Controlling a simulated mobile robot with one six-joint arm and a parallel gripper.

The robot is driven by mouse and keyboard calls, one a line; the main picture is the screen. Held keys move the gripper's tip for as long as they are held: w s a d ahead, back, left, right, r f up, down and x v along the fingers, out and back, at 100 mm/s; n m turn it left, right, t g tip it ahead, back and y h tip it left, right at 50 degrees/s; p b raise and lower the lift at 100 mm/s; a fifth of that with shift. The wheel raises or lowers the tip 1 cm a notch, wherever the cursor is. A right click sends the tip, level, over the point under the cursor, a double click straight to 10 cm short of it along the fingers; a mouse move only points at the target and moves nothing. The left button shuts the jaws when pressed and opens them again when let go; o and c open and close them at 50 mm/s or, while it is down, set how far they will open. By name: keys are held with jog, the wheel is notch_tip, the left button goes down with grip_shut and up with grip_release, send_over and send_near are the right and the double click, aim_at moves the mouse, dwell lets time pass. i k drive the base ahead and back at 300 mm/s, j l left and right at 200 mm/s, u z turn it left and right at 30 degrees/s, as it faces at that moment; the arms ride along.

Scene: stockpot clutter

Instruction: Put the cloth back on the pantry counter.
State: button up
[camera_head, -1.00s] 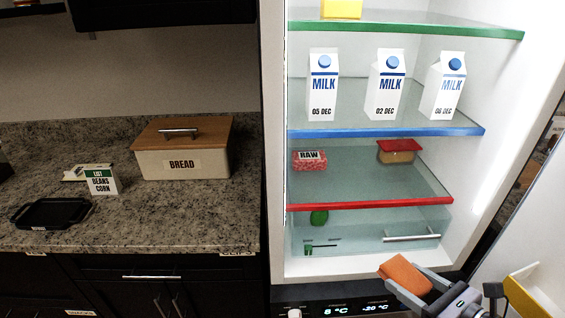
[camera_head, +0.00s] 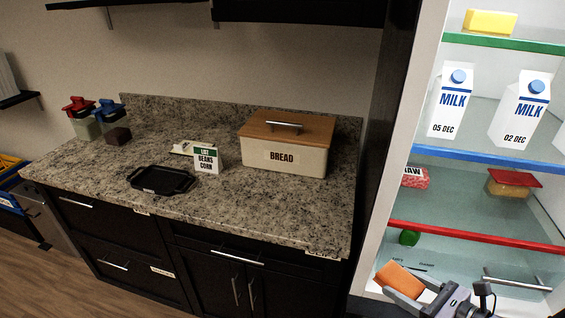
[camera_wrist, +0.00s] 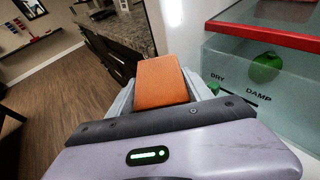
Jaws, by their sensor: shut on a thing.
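An orange folded cloth (camera_head: 398,279) is held between the fingers of my gripper (camera_head: 404,287) at the lower right of the head view, in front of the open fridge. In the wrist view the cloth (camera_wrist: 161,82) sits between both fingers of my gripper (camera_wrist: 163,92). The granite pantry counter (camera_head: 240,198) lies to the left of the fridge, apart from my gripper. A label sits on the counter's right front edge; its text is too small to read.
On the counter stand a bread box (camera_head: 284,158), a list card (camera_head: 207,159), a black tray (camera_head: 161,180) and lidded jars (camera_head: 110,113). The counter's front right part is clear. The open fridge (camera_head: 398,190) holds milk cartons (camera_head: 452,100) and a lidded container (camera_head: 509,186).

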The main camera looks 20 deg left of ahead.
aim_at(299, 214)
jog(key=j, duration=1.4)
jog(key=k+j+z, duration=0.1)
jog(key=j, duration=1.3)
